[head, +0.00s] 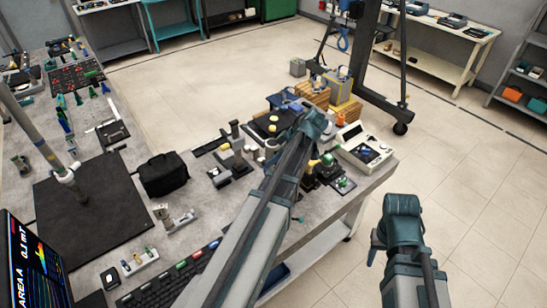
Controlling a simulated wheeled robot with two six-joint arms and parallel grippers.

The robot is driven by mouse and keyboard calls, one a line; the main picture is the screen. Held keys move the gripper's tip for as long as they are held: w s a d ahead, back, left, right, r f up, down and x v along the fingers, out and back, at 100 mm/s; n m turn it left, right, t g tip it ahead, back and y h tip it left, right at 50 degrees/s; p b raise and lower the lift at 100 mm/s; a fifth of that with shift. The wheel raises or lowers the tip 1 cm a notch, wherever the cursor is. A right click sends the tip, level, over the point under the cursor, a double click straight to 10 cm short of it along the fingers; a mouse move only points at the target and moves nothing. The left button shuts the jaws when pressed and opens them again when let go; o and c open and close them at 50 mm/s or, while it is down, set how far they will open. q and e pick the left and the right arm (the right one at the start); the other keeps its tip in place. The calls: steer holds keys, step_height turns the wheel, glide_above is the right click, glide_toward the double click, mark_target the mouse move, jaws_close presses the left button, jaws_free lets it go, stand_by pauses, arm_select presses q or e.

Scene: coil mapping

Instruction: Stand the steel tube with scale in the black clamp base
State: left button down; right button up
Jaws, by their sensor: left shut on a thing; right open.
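My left gripper (312,122) is over the far right part of the bench, among the small parts there. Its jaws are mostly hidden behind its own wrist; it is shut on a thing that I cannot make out. My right gripper (388,235) is open and empty, off the bench's right side above the floor. I cannot clearly pick out the steel tube with scale. Small black holders (237,130) stand left of my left gripper; I cannot tell whether one is the black clamp base.
A grey pole (30,127) leans in the picture above a black plate (95,215) at left. A black bag (163,174), a keyboard (170,280), a monitor (28,262) and a white instrument (362,148) crowd the bench (375,180). Floor at right is clear.

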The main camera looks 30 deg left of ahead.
arm_select(q)
step_height(320, 180, down, 10)
steer(key=b, duration=0.9)
steer(key=shift+r, duration=0.15)
steer(key=shift+c, duration=0.6)
jaws_free()
steer(key=shift+d, duration=0.1)
steer(key=p+v, duration=1.1)
steer(key=v, duration=0.2)
steer(key=shift+r, duration=0.4)
